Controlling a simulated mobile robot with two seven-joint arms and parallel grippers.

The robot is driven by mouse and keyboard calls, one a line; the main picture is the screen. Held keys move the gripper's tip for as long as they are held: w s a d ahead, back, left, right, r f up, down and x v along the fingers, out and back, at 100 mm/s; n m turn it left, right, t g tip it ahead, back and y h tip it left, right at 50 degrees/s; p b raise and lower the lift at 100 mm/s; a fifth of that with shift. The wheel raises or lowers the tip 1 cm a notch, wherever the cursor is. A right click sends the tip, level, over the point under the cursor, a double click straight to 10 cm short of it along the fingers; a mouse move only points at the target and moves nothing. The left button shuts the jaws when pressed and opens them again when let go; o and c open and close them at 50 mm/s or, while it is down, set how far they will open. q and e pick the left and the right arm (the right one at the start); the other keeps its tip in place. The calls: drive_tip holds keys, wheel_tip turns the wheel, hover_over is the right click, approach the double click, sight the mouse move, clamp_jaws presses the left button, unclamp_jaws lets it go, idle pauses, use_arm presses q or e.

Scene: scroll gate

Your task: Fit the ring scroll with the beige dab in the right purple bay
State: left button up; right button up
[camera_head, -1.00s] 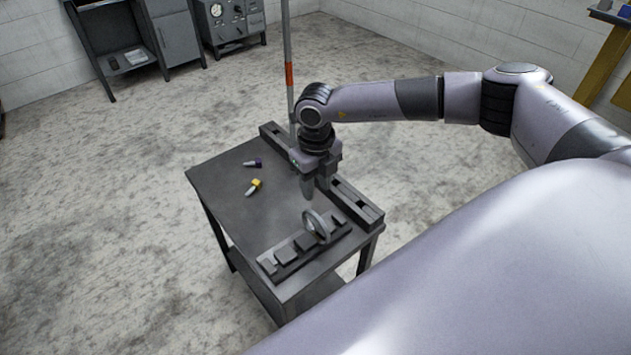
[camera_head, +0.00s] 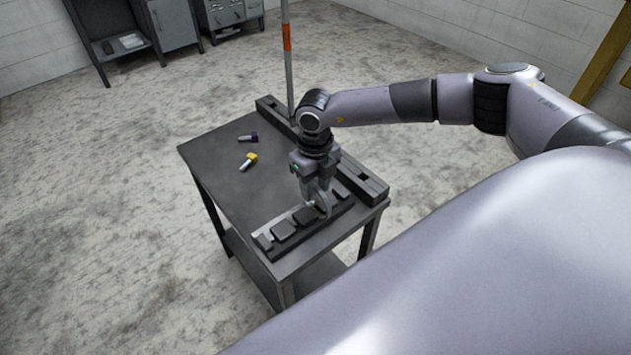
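A ring scroll (camera_head: 322,209) stands upright at the right part of a dark slotted rack (camera_head: 283,231) along the near side of the table. No beige dab can be made out on it at this size. My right gripper (camera_head: 317,198) points down at the ring, its fingers at the ring's upper part; whether they are closed on it I cannot tell. A long dark rail (camera_head: 362,180) runs along the table's right side, partly behind my gripper. No purple bay can be made out on it. My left gripper is not in view.
A purple-capped piece (camera_head: 248,137) and a yellow-capped piece (camera_head: 249,161) lie on the dark table (camera_head: 215,165). A pole (camera_head: 287,60) with an orange band rises behind the table. The table's left middle is clear.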

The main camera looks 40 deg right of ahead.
clamp_jaws()
drive_tip(key=shift+r, duration=0.2)
drive_tip(key=shift+r+p, duration=1.3)
drive_tip(key=shift+p, duration=0.05)
wheel_tip(320, 180, up, 6)
drive_tip(key=p, duration=0.5)
drive_tip(key=shift+r, duration=0.15)
drive_tip(key=shift+r+p, duration=0.45)
drive_tip(key=shift+r, duration=0.9)
